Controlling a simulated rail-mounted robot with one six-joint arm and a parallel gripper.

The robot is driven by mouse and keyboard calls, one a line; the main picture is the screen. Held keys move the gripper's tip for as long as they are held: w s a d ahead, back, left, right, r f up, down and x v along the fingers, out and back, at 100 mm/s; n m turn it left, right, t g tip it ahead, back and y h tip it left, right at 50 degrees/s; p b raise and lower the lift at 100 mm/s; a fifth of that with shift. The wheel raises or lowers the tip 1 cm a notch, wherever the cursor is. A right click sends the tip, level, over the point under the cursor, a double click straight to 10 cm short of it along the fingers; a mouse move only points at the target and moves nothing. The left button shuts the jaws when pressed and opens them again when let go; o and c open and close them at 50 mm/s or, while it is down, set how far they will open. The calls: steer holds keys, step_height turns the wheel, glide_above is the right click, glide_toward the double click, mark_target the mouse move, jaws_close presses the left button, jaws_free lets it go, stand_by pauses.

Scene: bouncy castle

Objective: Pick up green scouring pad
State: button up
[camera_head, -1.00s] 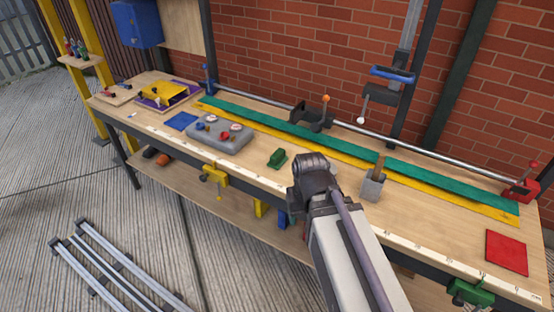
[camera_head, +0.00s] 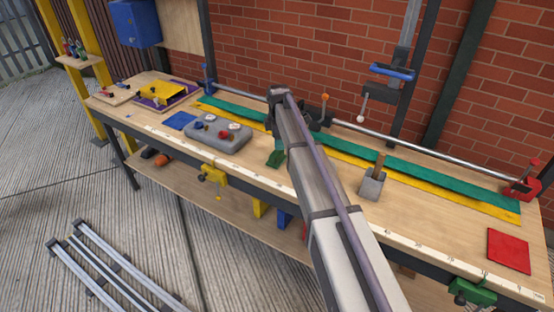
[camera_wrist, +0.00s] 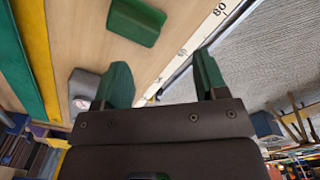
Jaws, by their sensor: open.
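The green scouring pad (camera_head: 275,159) appears as a small green block on the bench top, partly hidden behind my arm in the head view. In the wrist view the green scouring pad (camera_wrist: 137,22) lies at the top, on bare wood near the ruler edge. My gripper (camera_wrist: 160,65) is open and empty, with its two green fingers spread apart. The pad is ahead of the fingertips, a little towards the left finger, and apart from them. The gripper itself cannot be made out in the head view.
A grey console with knobs (camera_head: 217,134) stands left of the pad. A grey block with a wooden handle (camera_head: 372,185) stands to the right. Teal (camera_head: 420,174) and yellow (camera_head: 460,203) strips run along the back. A yellow clamp (camera_head: 213,174) grips the front edge.

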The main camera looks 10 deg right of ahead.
mark_target(277, 152)
steer(key=w+n, duration=0.4)
steer(key=shift+f+n, duration=0.1)
steer(key=shift+n, duration=0.2)
steer(key=n, duration=0.2)
steer(key=shift+w+n, duration=0.15)
steer(key=shift+n, duration=0.25)
steer(key=n, duration=0.2)
steer(key=shift+s+n, duration=0.3)
step_height(277, 152, down, 11)
steer(key=b, duration=1.1)
steer(key=shift+w+d+f, duration=0.1)
steer(key=shift+r, duration=0.3)
steer(key=shift+c, duration=0.4)
steer(key=c, duration=1)
step_height(277, 152, up, 10)
steer(key=p, duration=1)
steer(key=shift+r+p, duration=0.2)
steer(key=shift+p, duration=0.1)
steer(key=shift+f, duration=0.2)
